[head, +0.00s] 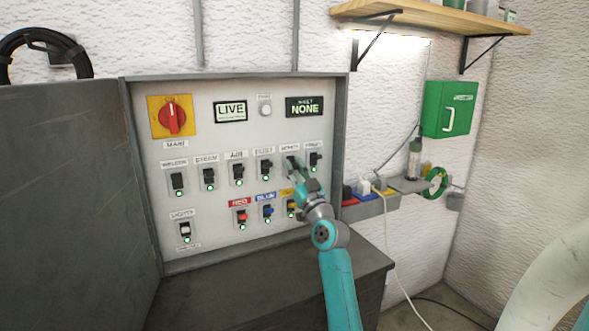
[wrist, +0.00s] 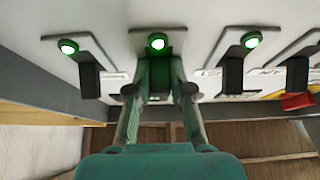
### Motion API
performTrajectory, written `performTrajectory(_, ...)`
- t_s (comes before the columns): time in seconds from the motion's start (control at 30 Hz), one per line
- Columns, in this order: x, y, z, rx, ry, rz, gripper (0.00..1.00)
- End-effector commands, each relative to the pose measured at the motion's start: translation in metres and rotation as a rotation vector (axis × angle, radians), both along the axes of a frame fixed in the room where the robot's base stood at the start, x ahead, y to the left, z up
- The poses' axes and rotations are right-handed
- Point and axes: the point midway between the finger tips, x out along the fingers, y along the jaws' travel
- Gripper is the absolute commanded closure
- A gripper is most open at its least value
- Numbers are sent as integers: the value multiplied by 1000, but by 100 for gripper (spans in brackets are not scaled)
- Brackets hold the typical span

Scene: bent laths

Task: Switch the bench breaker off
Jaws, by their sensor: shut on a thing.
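The electrical panel (head: 220,130) holds a top row of black breakers with small labels. The bench breaker (head: 292,161) appears to be the fifth one in that row, though its label is too blurred to read surely. My gripper (head: 297,171) is at this breaker and hides its lower part. In the wrist view my gripper's fingers (wrist: 159,92) are shut on the breaker's dark lever (wrist: 158,78), one on each side. The green lamp (wrist: 157,43) on its plate is lit. The panel display (head: 231,111) reads LIVE.
Neighbouring breakers stand close by: one to the left (head: 265,167) and one to the right (head: 314,161), with green lamps lit. A lower row has red (head: 242,216) and blue (head: 268,211) switches. The red main switch (head: 172,116) is upper left. The open door (head: 75,180) fills the left.

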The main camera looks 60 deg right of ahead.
Motion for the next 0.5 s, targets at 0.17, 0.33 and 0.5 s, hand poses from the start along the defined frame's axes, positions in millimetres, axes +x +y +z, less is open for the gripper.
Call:
performTrajectory(0.17, 0, 0, 0, 1, 1, 0, 54)
performTrajectory(0.33, 0, 0, 0, 1, 1, 0, 54)
performTrajectory(0.5, -2, 1, -1, 1, 1, 0, 54)
